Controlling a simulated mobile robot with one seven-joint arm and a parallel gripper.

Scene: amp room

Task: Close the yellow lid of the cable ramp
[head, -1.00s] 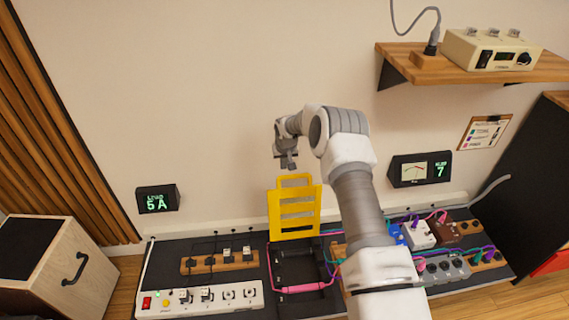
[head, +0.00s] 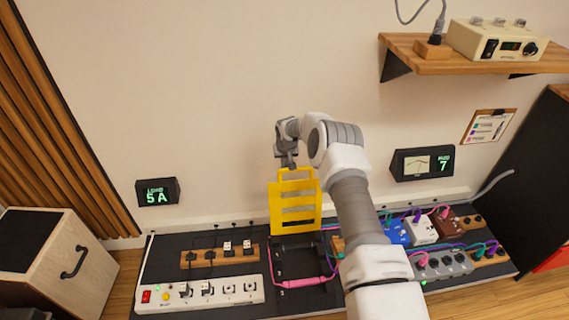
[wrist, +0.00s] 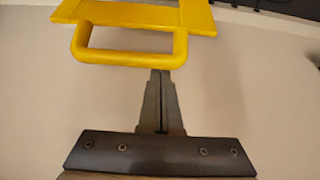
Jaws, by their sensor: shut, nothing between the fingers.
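The yellow lid (head: 295,206) of the cable ramp stands raised, nearly upright, at the back of the black ramp base (head: 299,262). A pink cable connector (head: 305,282) lies across the base's open front. My gripper (head: 287,164) is shut and empty at the top of the lid, by its handle. In the wrist view the fingers (wrist: 161,76) are together, pointing at the lid's yellow loop handle (wrist: 130,58). The fingertips appear just below the handle bar in that picture; I cannot tell whether they touch it.
A white power strip (head: 207,294) and a wooden socket block (head: 220,256) lie left of the ramp. Several pedals, including a blue one (head: 396,232), and cables lie to its right. The wall stands close behind. A wooden shelf (head: 480,58) juts out at upper right.

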